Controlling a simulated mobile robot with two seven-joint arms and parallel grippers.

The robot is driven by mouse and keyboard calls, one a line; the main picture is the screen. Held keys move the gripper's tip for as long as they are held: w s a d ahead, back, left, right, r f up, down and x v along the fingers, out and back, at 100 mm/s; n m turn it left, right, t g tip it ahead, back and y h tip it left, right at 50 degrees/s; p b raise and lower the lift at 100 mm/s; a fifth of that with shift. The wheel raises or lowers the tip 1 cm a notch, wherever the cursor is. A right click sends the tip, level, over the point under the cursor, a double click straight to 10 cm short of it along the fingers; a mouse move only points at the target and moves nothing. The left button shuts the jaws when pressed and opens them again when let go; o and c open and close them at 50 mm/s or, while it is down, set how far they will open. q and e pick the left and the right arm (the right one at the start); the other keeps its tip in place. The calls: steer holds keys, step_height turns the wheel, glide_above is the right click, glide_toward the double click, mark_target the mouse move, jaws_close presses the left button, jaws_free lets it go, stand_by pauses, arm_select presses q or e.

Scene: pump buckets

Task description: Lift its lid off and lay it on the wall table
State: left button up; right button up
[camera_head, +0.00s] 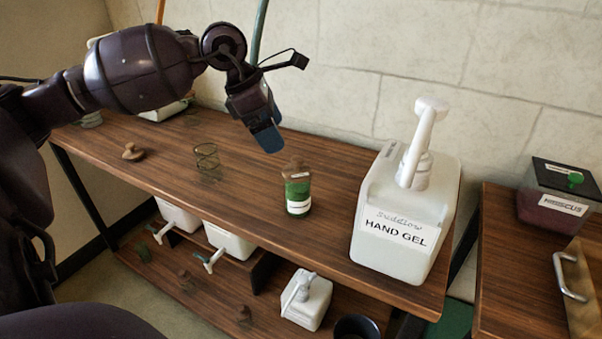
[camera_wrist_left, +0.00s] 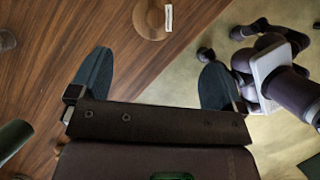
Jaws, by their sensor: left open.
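A glass jar with green contents (camera_head: 298,196) stands upright on the wooden wall table (camera_head: 240,210). Its round brown wooden lid (camera_head: 295,168) sits on top. In the left wrist view the lid (camera_wrist_left: 150,17) appears from above at the top edge, with a white label beside it. My left gripper (camera_head: 268,140) is open and empty, above and slightly left of the lid and apart from it. Its two spread fingers (camera_wrist_left: 155,82) show in the left wrist view. My right gripper is not in view.
A large white hand gel pump bucket (camera_head: 405,215) stands right of the jar. An open clear jar (camera_head: 207,160) and a loose wooden lid (camera_head: 133,152) lie to the left. Bare tabletop lies between them. White pump buckets (camera_head: 230,243) stand on the shelf below.

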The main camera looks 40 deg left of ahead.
mark_target(293, 158)
arm_select(q)
steer(key=b+x, duration=0.2)
steer(key=x, duration=0.3)
steer(key=shift+a+f, duration=0.1)
steer(key=shift+w+f, duration=0.25)
steer(key=shift+f, duration=0.05)
steer(key=b+x, duration=0.1)
steer(key=x, duration=0.1)
steer(key=b+x, duration=0.1)
steer(key=x, duration=0.2)
steer(key=shift+w+r+b, duration=0.1)
steer(key=shift+w+b, duration=0.15)
steer(key=shift+b, duration=0.15)
steer(key=shift+r, duration=0.1)
steer(key=c, duration=0.8)
steer(key=shift+c, duration=0.8)
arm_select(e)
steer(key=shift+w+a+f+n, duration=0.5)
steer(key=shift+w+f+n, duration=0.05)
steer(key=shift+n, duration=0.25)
